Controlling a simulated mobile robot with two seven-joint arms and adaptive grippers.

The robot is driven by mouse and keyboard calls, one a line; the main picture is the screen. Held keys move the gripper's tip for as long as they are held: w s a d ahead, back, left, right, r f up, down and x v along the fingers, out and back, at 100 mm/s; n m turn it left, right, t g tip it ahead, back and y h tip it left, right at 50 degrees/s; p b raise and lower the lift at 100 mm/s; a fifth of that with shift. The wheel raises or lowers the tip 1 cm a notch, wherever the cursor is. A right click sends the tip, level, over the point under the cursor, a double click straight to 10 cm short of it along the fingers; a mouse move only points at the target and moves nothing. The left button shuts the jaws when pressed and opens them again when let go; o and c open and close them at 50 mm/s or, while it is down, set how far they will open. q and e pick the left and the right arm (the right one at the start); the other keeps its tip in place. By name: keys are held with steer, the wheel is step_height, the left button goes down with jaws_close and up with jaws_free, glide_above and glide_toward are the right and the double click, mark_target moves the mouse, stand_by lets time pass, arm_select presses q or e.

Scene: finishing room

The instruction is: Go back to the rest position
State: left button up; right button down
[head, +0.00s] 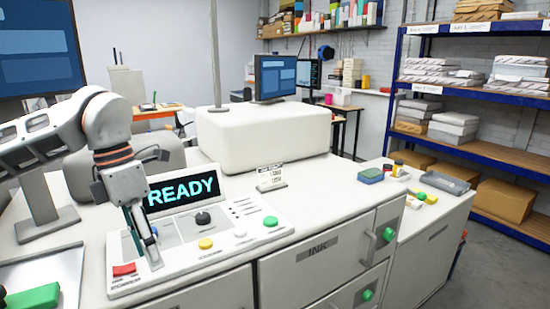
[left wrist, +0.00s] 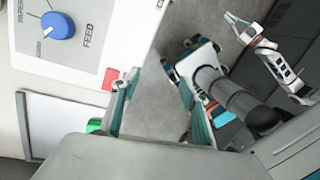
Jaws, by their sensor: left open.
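My left gripper (head: 147,255) hangs fingers down over the left end of the control panel (head: 250,238), close to the red button (head: 124,269). It is open, and nothing shows between its fingers. In the left wrist view the gripper (left wrist: 160,88) has its two teal-padded fingers apart, with grey floor seen between them. The red button (left wrist: 110,79) is beside one finger there. Whether the fingers touch the panel is not clear.
A lit READY screen (head: 183,190) stands behind the panel knobs. A tray (head: 62,268) with a green object (head: 33,297) lies at left. A white block-shaped housing (head: 262,135) stands behind. Drawers, including INK (head: 318,252), front the counter. Blue shelving (head: 475,148) stands at right beside open floor.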

arm_select(q)
steer(key=s+d+f+m+g+h, duration=0.1)
steer(key=s+d+f+g+h, duration=0.2)
steer(key=d, duration=0.6)
steer(key=s+d+f+m+g+h, duration=0.1)
steer(key=s+d+f+h, duration=0.3)
steer(key=d, duration=0.5)
steer(key=d+r+n+t+h, duration=0.2)
steer(key=d+r+n+h, duration=0.2)
steer(key=d+n+h, duration=0.5)
steer(key=w+a+f+n+t+h, duration=0.25)
steer(key=w+f+n+t, duration=0.35)
steer(key=n+t, duration=0.75)
steer(key=w+a+f+n+t+y, duration=0.3)
steer(key=a+f+n+t+y, duration=0.4)
steer(key=a+f+n+y, duration=0.35)
steer(key=s+a+f+n+g+y, duration=0.3)
steer(key=s+f, duration=0.6)
steer(key=f, duration=0.5)
steer(key=s+a+f+n+g+y, duration=0.4)
steer(key=s+a+f+n, duration=0.3)
steer(key=f, duration=0.7)
steer(key=s+a+y, duration=0.1)
steer(key=s+a, duration=0.1)
steer(key=s, duration=0.1)
steer(key=shift+a+f, duration=0.2)
steer(key=shift+f, duration=0.05)
